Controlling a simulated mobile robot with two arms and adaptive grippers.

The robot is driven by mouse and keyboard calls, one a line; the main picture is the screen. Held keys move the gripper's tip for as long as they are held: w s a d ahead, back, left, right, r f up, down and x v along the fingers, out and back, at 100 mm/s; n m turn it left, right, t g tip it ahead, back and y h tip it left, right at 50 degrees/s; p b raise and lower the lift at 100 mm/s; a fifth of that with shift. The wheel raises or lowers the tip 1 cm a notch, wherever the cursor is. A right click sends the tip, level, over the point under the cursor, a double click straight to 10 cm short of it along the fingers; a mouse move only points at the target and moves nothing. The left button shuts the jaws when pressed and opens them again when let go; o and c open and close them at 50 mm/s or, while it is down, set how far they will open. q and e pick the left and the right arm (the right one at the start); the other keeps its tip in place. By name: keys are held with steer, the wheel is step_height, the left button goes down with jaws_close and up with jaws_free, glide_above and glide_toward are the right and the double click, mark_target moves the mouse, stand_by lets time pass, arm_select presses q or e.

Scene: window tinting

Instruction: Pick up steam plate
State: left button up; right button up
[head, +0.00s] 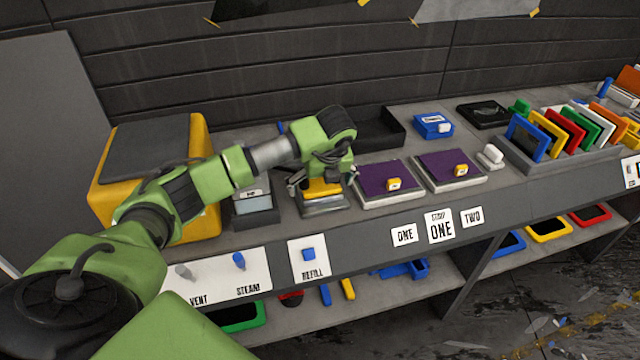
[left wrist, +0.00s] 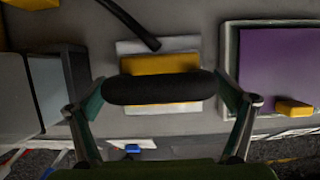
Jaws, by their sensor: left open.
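What looks like the steam plate, a yellow block (head: 322,188) on a flat silver-grey base, sits on the workbench below my left gripper (head: 322,179). In the left wrist view its yellow body (left wrist: 165,64) shows with a rounded black bar, seemingly its handle (left wrist: 158,87), in front. My left gripper is open, with one finger on each side of the black bar. A gap shows between the bar and at least the right finger; I cannot tell contact on the left. A dark hose or cord (left wrist: 130,25) runs behind it. My right gripper is not in view.
Two purple pads (head: 380,178) (head: 447,167) in pale frames lie right of the plate. A grey box (head: 254,205) and a large yellow block (head: 200,140) stand to its left. A black tray (head: 380,132) lies behind. A rack with coloured panels (head: 565,155) is farther right.

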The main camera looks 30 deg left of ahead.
arm_select(q)
steer(key=shift+r, duration=0.1)
steer(key=c, duration=1.5)
